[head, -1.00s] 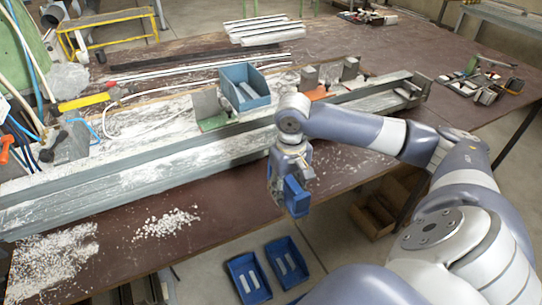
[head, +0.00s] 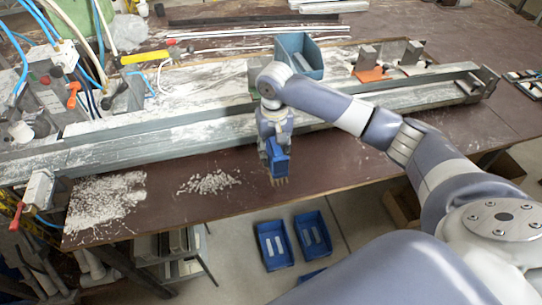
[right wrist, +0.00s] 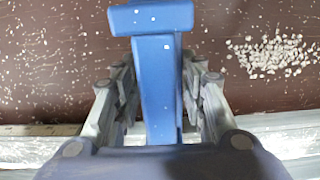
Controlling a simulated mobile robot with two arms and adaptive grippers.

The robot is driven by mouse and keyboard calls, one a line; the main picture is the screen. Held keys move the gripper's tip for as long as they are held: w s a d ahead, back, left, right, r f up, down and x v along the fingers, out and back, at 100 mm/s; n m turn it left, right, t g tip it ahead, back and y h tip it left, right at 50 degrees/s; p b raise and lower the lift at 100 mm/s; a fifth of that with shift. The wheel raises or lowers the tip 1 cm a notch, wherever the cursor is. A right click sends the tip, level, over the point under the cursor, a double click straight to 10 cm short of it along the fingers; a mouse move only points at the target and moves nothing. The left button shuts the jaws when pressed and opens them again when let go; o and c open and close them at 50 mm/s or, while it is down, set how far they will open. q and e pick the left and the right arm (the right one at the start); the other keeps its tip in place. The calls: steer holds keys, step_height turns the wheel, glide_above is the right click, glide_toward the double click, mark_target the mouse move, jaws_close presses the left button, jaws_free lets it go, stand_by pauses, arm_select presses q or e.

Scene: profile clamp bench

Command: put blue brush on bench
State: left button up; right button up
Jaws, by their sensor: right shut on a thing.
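My right gripper (head: 275,150) is shut on the blue brush (head: 278,162) and holds it with its bristle end down, over the front strip of the brown bench (head: 330,165). In the right wrist view the blue brush (right wrist: 155,90) sits between the two fingers of the gripper (right wrist: 160,105), its wider head towards the top over the brown bench surface. I cannot tell whether the bristles touch the bench. My left gripper is not in view.
A long grey metal profile (head: 190,128) runs along the bench behind the brush. White chips (head: 208,183) lie to the left. A blue bin (head: 300,55) stands behind my arm. Blue trays (head: 273,245) lie on the floor below the front edge.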

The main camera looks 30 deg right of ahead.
steer(key=shift+w+a, duration=0.2)
steer(key=shift+w, duration=0.1)
steer(key=shift+w+f+p, duration=0.1)
steer(key=shift+f+p, duration=0.2)
step_height(320, 180, down, 2)
steer(key=shift+a+f+p, duration=0.1)
steer(key=shift+f+p, duration=0.15)
steer(key=shift+p, duration=0.1)
steer(key=shift+f, duration=0.25)
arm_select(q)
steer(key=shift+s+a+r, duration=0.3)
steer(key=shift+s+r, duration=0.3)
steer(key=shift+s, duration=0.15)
arm_select(e)
steer(key=shift+f, duration=0.1)
steer(key=o, duration=1.1)
steer(key=shift+c, duration=0.2)
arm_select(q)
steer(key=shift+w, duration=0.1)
